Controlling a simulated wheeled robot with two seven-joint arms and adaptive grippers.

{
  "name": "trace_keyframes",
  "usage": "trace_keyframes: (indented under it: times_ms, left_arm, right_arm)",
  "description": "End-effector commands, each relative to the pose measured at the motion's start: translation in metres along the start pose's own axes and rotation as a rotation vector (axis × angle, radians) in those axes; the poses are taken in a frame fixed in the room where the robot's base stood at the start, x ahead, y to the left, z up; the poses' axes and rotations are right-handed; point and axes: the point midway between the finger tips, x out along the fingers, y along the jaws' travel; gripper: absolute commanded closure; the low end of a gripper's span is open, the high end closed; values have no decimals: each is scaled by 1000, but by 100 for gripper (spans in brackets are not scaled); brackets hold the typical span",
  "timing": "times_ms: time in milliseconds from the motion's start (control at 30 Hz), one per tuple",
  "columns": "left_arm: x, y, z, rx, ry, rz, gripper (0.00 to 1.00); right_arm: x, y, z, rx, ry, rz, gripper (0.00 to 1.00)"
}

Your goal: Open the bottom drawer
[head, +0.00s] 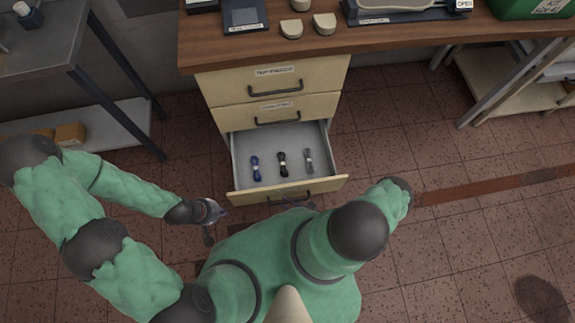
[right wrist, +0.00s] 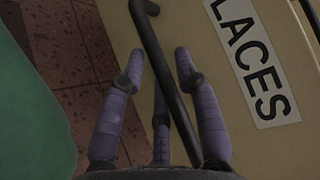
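The bottom drawer (head: 323,174) of the cabinet is pulled out, and its inside shows from above in the head view. Its black bar handle (right wrist: 163,62) crosses the right wrist view, beside a label reading LACES (right wrist: 252,62). My right gripper (right wrist: 158,68) is at this handle, its purple fingers spread on both sides of the bar with gaps visible. In the head view the right gripper is mostly hidden by my arm and body. My left gripper (head: 222,213) is left of the drawer front, away from it; its fingers are too small to judge.
Blue, black and grey lace bundles (head: 282,164) lie in the drawer. Two upper drawers (head: 235,88) are shut. A wooden worktop (head: 225,50) overhangs them. A metal table (head: 45,60) stands left, a shelf rack (head: 515,85) right. The tiled floor right of the drawer looks mostly clear.

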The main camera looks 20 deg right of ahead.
Motion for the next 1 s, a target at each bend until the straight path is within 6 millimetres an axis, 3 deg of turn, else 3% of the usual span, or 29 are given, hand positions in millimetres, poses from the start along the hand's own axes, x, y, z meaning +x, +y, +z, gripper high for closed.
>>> trace_keyframes:
  times_ms: [467, 1000]
  left_arm:
    - [0, 0, 0, 0, 0, 0, 100]
    - [0, 0, 0, 0, 0, 0, 100]
  right_arm:
    - [-9, 0, 0, 1, 2, 0, 68]
    - [-101, 0, 0, 0, 4, 1, 68]
